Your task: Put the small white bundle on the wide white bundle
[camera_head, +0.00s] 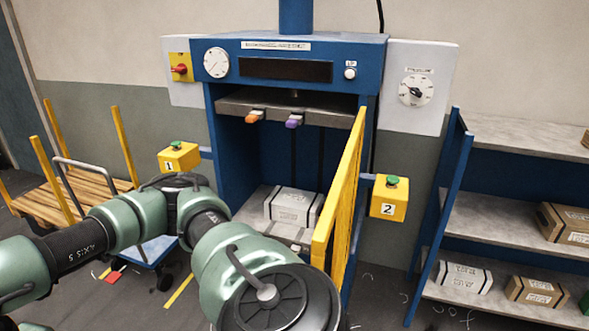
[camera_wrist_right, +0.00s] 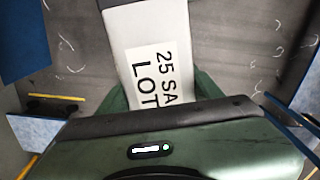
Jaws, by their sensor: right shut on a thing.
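In the right wrist view, a white bundle (camera_wrist_right: 147,42) with a printed label reading "25 SA" and "LOT" sits in my right gripper (camera_wrist_right: 162,92), which is shut on it. Only part of this bundle shows, so its full size is hidden. In the head view, a strapped white bundle (camera_head: 293,206) lies on the lower bed inside the blue press. Another strapped white bundle (camera_head: 465,277) lies on the lowest visible shelf at the right. A green arm of mine fills the lower left and middle. No gripper shows in the head view, and my left gripper is out of sight.
The blue press (camera_head: 375,62) has an upper plate (camera_head: 335,112) above its bed. A yellow guard (camera_head: 343,195) stands at the opening's right side. Yellow button boxes (camera_head: 180,158) flank it. Brown boxes (camera_head: 536,291) lie on the grey shelf unit (camera_head: 495,222). A wooden cart (camera_head: 85,188) stands left.

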